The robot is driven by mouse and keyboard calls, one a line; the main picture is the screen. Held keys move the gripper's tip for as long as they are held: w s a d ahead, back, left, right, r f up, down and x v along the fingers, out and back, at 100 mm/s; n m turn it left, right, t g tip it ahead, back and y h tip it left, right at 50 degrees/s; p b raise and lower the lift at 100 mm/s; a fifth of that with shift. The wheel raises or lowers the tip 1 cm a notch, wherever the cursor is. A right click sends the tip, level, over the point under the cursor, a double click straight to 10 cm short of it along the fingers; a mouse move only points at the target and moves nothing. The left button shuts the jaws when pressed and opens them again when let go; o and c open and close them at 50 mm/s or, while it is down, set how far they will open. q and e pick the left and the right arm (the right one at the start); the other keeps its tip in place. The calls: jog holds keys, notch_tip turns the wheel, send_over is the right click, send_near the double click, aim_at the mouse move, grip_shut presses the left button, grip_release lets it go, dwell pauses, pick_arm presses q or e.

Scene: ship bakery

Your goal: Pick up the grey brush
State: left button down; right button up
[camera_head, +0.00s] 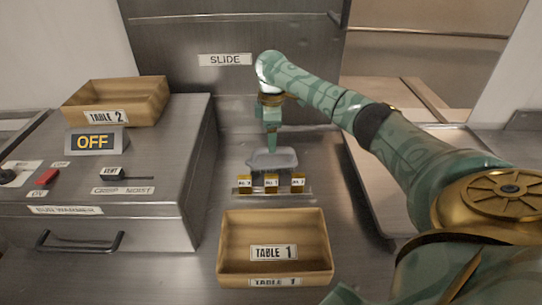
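The grey brush (274,158) is at the middle of the steel counter, just behind a small rack (307,194) with several numbered yellow tags. My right gripper (271,148) points straight down at the brush's upper edge, near its middle. Its narrow teal fingers appear as one strip, so I cannot tell whether they are open or shut, or whether they touch the brush. The brush's lower part is partly hidden by the tags. My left gripper is not in view.
An open wooden box marked Table 1 (230,272) stands in front of the rack. A metal bun warmer (170,200) is at the left, with a Table 2 box (150,107) on top. A steel tray (385,213) lies at the right. A panel marked Slide (180,45) stands behind.

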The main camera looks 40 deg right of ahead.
aim_at(272, 160)
notch_tip(272, 160, down, 4)
jog(key=shift+w+d+r+b, duration=0.1)
jog(key=shift+r+b, duration=0.05)
jog(key=shift+b, duration=0.35)
jog(key=f+b, duration=0.1)
jog(key=f, duration=0.1)
jog(key=f+b, duration=0.1)
jog(key=f, duration=0.1)
jog(key=shift+s+f+b, duration=0.2)
jog(key=shift+f+b, duration=0.1)
jog(key=shift+b, duration=0.1)
jog(key=shift+w+f, duration=0.1)
jog(key=shift+f, duration=0.25)
jog(key=shift+r, duration=0.15)
jog(key=c, duration=1.1)
